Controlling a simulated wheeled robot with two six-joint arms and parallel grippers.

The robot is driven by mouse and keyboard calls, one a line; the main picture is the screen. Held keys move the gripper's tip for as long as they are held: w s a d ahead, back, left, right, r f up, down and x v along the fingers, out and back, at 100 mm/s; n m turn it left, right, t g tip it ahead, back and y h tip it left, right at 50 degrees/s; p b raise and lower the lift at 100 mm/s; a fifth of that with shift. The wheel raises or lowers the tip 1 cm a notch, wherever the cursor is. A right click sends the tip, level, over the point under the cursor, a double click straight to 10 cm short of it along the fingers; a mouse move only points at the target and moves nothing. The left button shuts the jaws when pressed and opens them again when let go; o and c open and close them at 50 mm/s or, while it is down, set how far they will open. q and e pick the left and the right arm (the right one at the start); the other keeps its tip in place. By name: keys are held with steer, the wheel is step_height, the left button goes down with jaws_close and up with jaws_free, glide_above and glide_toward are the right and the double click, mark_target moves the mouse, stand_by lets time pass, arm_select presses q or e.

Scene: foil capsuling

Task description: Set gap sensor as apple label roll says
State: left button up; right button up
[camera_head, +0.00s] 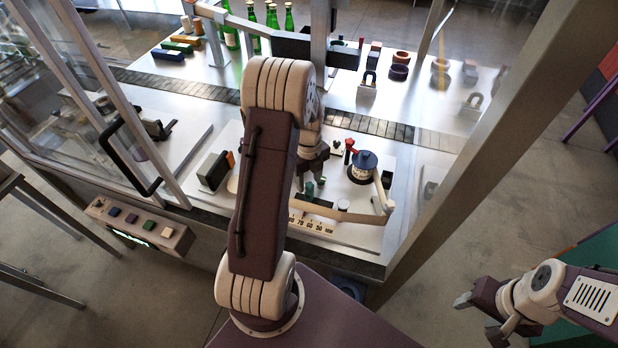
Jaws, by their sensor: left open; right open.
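My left gripper (310,180) points down over the white machine plate inside the glazed frame. It is open, close to a small green part (309,190); I cannot tell if they touch. A roll with a dark blue top and a pale printed side (362,167) stands right of the gripper; its print is too small to read. A beige bar (345,215) runs from near the gripper to a post at the right. A printed millimetre scale (312,226) lies in front of it. I cannot tell which part is the gap sensor. My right gripper (482,318) is open and empty above the floor at lower right.
A grey conveyor (370,125) crosses behind the plate. Green bottles (270,15), coloured blocks (178,46) and rings (400,66) stand beyond it. A button box (140,225) is at the front left. A thick frame post (480,140) stands right of the plate.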

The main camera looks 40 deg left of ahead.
arm_select(q)
steer(key=shift+s+f, duration=0.15)
steer(key=shift+s, duration=0.05)
steer(key=shift+w+d, duration=0.1)
steer(key=shift+w, duration=0.1)
steer(key=c, duration=0.3)
jaws_close()
steer(key=shift+w, duration=0.15)
stand_by(0.7)
